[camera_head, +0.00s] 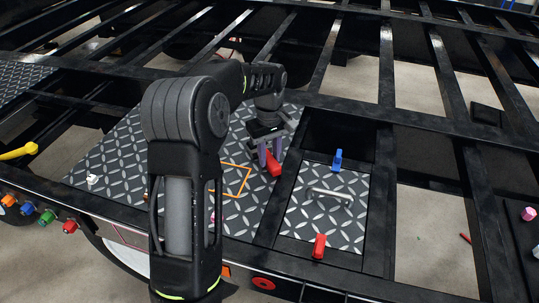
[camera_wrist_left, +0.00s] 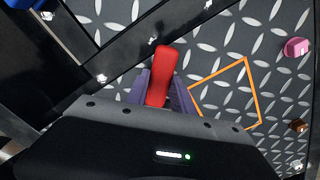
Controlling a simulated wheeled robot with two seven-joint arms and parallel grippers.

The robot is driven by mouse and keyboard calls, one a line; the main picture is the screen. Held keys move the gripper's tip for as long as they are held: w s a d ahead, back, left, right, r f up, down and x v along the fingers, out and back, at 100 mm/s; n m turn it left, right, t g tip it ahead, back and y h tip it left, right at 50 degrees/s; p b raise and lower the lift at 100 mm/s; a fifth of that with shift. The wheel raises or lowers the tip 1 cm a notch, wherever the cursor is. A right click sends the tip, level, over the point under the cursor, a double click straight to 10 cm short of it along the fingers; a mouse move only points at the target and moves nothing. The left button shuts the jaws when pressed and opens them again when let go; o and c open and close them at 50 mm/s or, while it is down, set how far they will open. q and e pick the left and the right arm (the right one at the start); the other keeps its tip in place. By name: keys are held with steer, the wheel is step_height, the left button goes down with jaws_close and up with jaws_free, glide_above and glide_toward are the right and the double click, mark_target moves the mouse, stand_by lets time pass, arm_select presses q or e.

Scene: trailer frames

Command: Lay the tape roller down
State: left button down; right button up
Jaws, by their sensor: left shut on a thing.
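The tape roller, seen as a red elongated thing (camera_head: 274,163), is between the purple fingers of my left gripper (camera_head: 268,154), low over the diamond plate (camera_head: 115,160). In the left wrist view the red piece (camera_wrist_left: 158,78) sticks out past the fingers (camera_wrist_left: 160,92), which are shut on it. The rest of it is hidden by the gripper. I cannot tell whether it touches the plate. An orange outline (camera_head: 247,183) is marked on the plate beside the gripper, and it also shows in the left wrist view (camera_wrist_left: 253,82). My right gripper is not in view.
A smaller plate with a handle (camera_head: 330,194), a blue clamp (camera_head: 337,160) and a red clamp (camera_head: 319,246) lies to the right. Black frame beams with open gaps surround the plates. A pink piece (camera_wrist_left: 296,47) and a brown piece (camera_wrist_left: 298,125) sit beyond the outline.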

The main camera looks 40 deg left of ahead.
arm_select(q)
steer(key=c, duration=1)
jaws_free()
step_height(320, 180, up, 8)
steer(key=shift+f, duration=0.15)
